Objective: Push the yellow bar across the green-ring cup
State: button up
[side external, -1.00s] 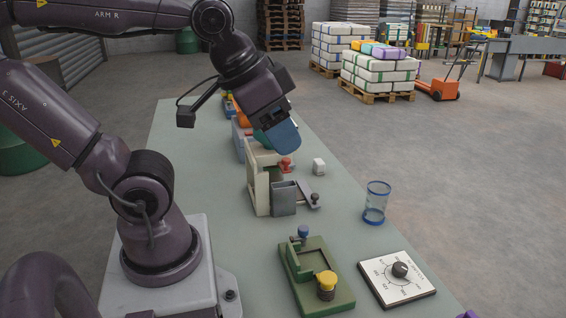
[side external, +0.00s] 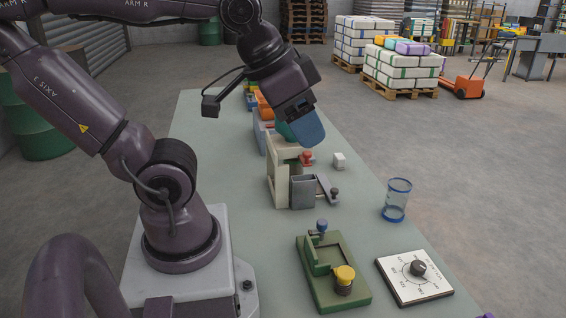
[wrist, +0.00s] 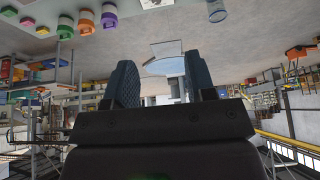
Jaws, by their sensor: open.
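My gripper (side external: 302,130) has blue-grey fingers and hangs, tilted, above the beige stand with a red knob (side external: 280,172). In the wrist view the two fingers (wrist: 160,85) stand apart with nothing visible between them. I cannot make out a yellow bar for certain. The only clear yellow part on the table is a round knob (side external: 345,275) on a green fixture (side external: 325,290). No green-ring cup can be told for certain. A clear cup with blue rings (side external: 397,200) stands upright on the table, right of the stand and apart from my gripper.
A grey box (side external: 303,192) adjoins the stand. A small white block (side external: 339,161) lies beyond it. A white dial plate (side external: 414,277) lies right of the green fixture. Coloured containers (side external: 263,107) line the table's far end. Bare table lies between stand and cup.

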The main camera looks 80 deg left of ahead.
dwell(0.3)
jog(key=shift+c, duration=1.3)
jog(key=w+a+f+m+g+y, duration=0.55)
jog(key=w+a+f+g, duration=0.45)
jog(key=w+a+f, duration=0.6)
jog(key=w+a+m+y, duration=0.4)
jog(key=a+m+y, duration=0.3)
jog(key=a, duration=0.4)
jog(key=x, duration=1.3)
jog(key=shift+s+r+m+g, duration=0.25)
jog(key=shift+m+g, duration=0.05)
jog(key=shift+m, duration=0.15)
